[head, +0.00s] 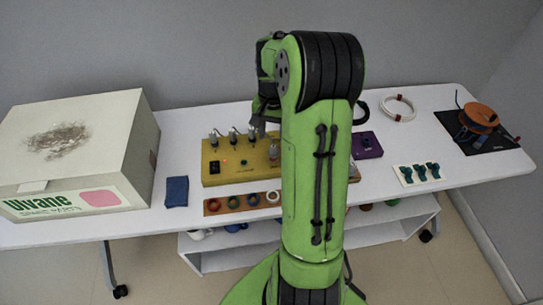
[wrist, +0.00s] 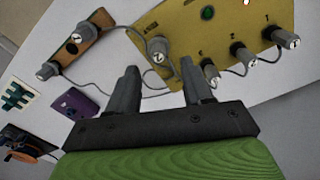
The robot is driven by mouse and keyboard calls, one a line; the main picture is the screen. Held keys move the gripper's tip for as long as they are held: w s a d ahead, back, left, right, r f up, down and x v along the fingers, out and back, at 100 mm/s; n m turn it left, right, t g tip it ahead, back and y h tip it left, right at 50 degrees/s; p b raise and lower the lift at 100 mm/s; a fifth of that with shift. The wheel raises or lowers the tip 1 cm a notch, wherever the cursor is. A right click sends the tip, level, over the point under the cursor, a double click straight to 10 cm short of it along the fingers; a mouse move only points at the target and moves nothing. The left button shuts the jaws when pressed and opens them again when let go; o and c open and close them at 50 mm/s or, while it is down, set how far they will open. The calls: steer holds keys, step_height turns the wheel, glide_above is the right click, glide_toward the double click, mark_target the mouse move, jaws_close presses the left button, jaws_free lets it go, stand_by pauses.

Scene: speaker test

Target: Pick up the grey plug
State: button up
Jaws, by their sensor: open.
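Several grey plugs look alike, and I cannot tell which one the task names. Three stand in a row on the yellow box (head: 225,172); one of these row plugs (head: 214,137) is at its left end. A larger grey plug (wrist: 158,50) sits at the box's edge in the wrist view, just beyond and between my fingertips, with a cable beside it. Two more grey plugs stand on a wooden bar (wrist: 72,52), one of them at its near end (wrist: 47,70). My gripper (wrist: 160,68) is open and empty above the table. In the head view my arm hides much of it.
A large white carton (head: 80,150) and a blue cloth (head: 176,191) stand left. A purple box (head: 366,145), white cable coil (head: 398,108), green-plug plate (head: 419,174) and orange reel (head: 481,115) are right. A strip with coloured rings (head: 240,203) lies in front.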

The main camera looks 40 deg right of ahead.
mark_target(273, 146)
step_height(273, 146, down, 6)
steer(key=shift+d+f+b, duration=0.1)
steer(key=shift+b, duration=1.1)
steer(key=shift+s, duration=0.1)
jaws_close()
